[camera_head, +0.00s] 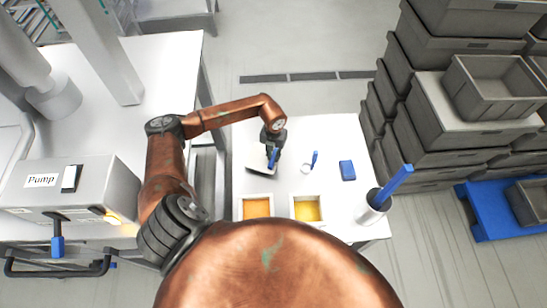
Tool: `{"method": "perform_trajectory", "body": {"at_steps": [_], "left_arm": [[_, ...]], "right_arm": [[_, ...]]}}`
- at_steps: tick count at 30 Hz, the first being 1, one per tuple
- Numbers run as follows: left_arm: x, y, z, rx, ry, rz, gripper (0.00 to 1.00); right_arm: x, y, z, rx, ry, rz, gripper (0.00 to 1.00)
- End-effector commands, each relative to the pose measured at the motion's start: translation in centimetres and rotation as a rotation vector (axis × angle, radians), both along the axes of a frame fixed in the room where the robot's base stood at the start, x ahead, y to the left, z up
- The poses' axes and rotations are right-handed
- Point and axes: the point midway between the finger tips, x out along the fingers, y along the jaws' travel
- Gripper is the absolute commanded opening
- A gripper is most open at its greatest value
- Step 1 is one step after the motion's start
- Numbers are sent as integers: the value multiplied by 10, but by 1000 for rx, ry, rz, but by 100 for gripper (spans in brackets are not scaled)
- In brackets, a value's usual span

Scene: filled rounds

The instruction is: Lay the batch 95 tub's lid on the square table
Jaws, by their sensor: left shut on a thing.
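The square table (330,132) is white and stands in front of me. On its near side sit two square white open tubs, one with orange content (257,207) and one with yellow content (307,209). I cannot read a batch number on either. My left gripper (273,148) is over the table's left part, behind the orange tub, shut on the blue handle of a white lid (260,168). The lid looks tilted, partly hidden by the gripper; I cannot tell whether it touches the table. My right gripper is not in view.
A small round white thing (306,169) with a blue handle and a blue block (347,170) lie right of the lid. A white holder (374,201) with a blue-handled tool stands at the right corner. Grey crates (440,135) are stacked right; a pump box (75,187) is left.

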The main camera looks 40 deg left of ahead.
Motion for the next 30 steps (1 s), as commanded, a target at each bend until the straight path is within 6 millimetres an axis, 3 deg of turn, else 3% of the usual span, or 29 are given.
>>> {"method": "perform_trajectory", "body": {"at_steps": [4,14,15,22,30], "left_arm": [[0,-1,-16,-1,1,0,0],[0,-1,-21,0,0,-1,0],[0,-1,-21,0,0,-1,15],[0,-1,-20,0,0,-1,31],[0,-1,-19,-1,0,-1,31]], "right_arm": [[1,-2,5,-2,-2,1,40],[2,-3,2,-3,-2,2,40],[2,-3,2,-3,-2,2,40],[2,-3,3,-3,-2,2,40],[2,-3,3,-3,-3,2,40]]}}
